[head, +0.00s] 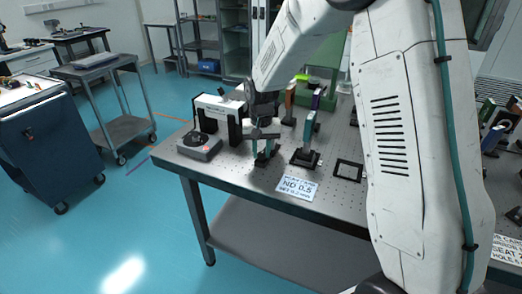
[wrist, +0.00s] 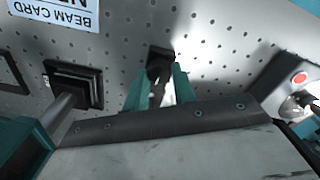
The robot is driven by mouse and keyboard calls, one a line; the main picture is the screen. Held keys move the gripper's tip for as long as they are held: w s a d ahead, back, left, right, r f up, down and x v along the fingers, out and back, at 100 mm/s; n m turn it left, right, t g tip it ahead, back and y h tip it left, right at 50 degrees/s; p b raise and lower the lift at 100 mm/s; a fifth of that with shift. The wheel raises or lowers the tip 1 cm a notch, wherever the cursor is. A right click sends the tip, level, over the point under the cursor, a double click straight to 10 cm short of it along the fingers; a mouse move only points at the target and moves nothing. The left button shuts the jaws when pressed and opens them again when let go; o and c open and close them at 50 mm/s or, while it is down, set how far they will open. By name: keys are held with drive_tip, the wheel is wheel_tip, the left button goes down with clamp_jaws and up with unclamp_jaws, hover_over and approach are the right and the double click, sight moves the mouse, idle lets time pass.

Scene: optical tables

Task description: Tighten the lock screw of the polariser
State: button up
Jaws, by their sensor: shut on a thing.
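My gripper (head: 264,157) is low over the front left part of the perforated optical table (head: 236,171), its teal fingers around a small dark mount. In the wrist view my gripper (wrist: 160,80) is shut on a dark upright part (wrist: 157,93) between its two teal fingers. A dark square base (wrist: 158,60) shows just beyond the fingertips. I cannot tell whether the held part is the polariser or its lock screw; the fingers and wrist hide most of it.
A grey box with a black knob (head: 199,144) stands left of my gripper, before a black-and-white frame (head: 218,115). A post mount (head: 305,156) stands close on the right. A BEAM CARD label (wrist: 62,12) shows too.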

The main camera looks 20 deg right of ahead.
sight(261, 153)
drive_tip(key=shift+n, duration=0.7)
drive_tip(key=o, duration=1)
drive_tip(key=shift+r, duration=0.1)
wheel_tip(261, 153, up, 8)
drive_tip(key=shift+f, duration=0.15)
